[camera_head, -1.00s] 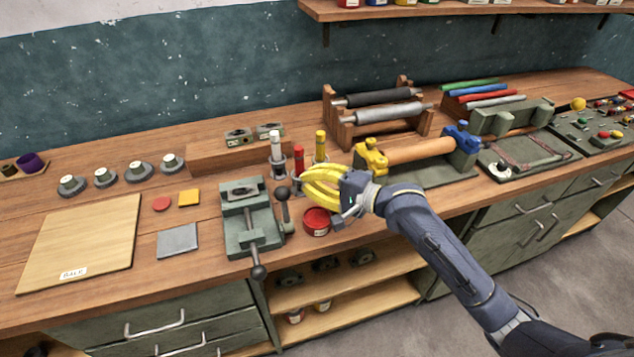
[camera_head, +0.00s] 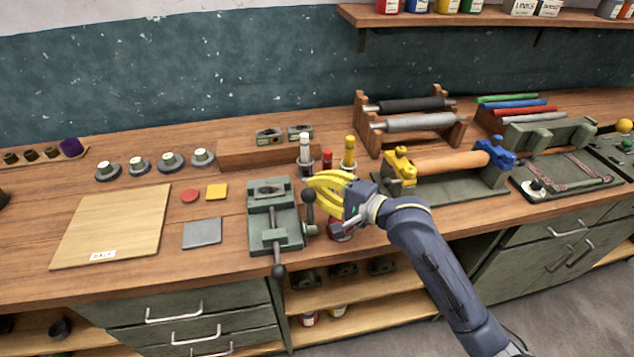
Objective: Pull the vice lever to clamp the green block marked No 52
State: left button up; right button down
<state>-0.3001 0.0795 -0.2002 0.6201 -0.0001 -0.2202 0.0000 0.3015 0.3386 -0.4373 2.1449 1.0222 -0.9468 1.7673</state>
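The grey-green vice (camera_head: 287,240) stands at the bench's front edge, its dark screw handle (camera_head: 279,270) hanging over the edge. A grey-green block (camera_head: 268,187) with a dark recess sits at the vice's far end; I cannot read any number on it. The vice lever (camera_head: 309,213) rises on the vice's right side, with a dark ball on top. My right gripper (camera_head: 312,188), with yellow fingers, is right beside the lever's ball. I cannot tell whether they touch, or whether the fingers are open. My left gripper is not in view.
Two similar green blocks (camera_head: 269,136) sit on a wooden riser (camera_head: 235,153) behind the vice. White, red and yellow tubes (camera_head: 348,151) and a red tin (camera_head: 341,232) are close to my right gripper. A pale board (camera_head: 115,225) and grey plate (camera_head: 202,233) lie left.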

dwell(0.4)
jog(key=shift+s+r+t, duration=0.2)
jog(key=shift+s+t, duration=0.1)
